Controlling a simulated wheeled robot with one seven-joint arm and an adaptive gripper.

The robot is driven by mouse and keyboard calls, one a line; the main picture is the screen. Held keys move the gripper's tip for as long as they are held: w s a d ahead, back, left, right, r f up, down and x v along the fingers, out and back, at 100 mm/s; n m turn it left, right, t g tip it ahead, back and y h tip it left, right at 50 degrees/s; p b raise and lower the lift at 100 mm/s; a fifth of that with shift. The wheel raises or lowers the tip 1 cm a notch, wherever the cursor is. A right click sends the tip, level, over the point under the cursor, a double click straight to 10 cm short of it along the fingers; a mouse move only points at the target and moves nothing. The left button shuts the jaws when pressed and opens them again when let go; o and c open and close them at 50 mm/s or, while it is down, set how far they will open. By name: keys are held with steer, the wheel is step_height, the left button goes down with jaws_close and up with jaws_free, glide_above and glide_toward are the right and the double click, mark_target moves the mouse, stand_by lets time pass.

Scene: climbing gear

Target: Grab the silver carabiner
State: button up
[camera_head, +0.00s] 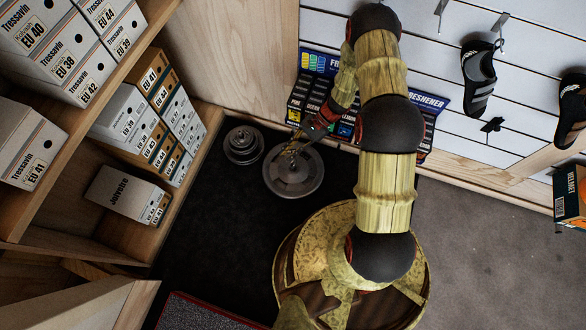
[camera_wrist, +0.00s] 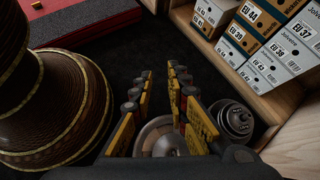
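I cannot make out a silver carabiner in either view. My gripper (camera_head: 296,146) is low over a round grey weight plate (camera_head: 293,172) on the black mat, partly covering its far edge. In the wrist view its two yellow-and-dark fingers (camera_wrist: 160,72) stand apart with an empty dark gap between the tips, so it is open. The plate (camera_wrist: 158,138) shows between the finger bases there. Anything small under or behind the fingers is hidden.
Stacked smaller weights (camera_head: 243,145) stand left of the plate, near shelves of shoe boxes (camera_head: 128,193). A freshener display (camera_head: 310,100) stands against the slatted wall behind my gripper. A red-edged grey pad (camera_head: 205,314) lies at the front. Black mat (camera_head: 205,235) is clear between.

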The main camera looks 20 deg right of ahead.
steer(key=w+f+m+t, duration=0.3)
steer(key=f+m, duration=0.1)
steer(key=f, duration=0.4)
steer(key=w+f+m+t+y, duration=0.1)
steer(key=w+f+m+t, duration=0.15)
steer(key=f, duration=0.55)
steer(key=w+f+m+t, duration=0.2)
steer(key=f+m+t, duration=0.15)
steer(key=f, duration=0.45)
steer(key=d+f+m+t+h, duration=0.2)
steer(key=d+f+m, duration=0.1)
steer(key=f, duration=0.2)
steer(key=d+f+m+t+h, duration=0.2)
steer(key=d+f+m, duration=0.1)
steer(key=f+m, duration=0.1)
steer(key=d+f+m+t+h+b, duration=0.1)
steer(key=d+f+m+t+h, duration=0.1)
steer(key=f, duration=0.4)
steer(key=shift+w+d+f+m+t+h, duration=0.1)
steer(key=shift+w+d+m+t+h, duration=0.15)
steer(key=shift+d+m+h, duration=0.45)
steer(key=b+x, duration=0.1)
steer(key=x, duration=0.2)
steer(key=a+b+x, duration=0.1)
steer(key=b+x, duration=0.1)
steer(key=x, duration=0.1)
steer(key=shift+d, duration=0.1)
steer(key=shift+c, duration=0.8)
jaws_close()
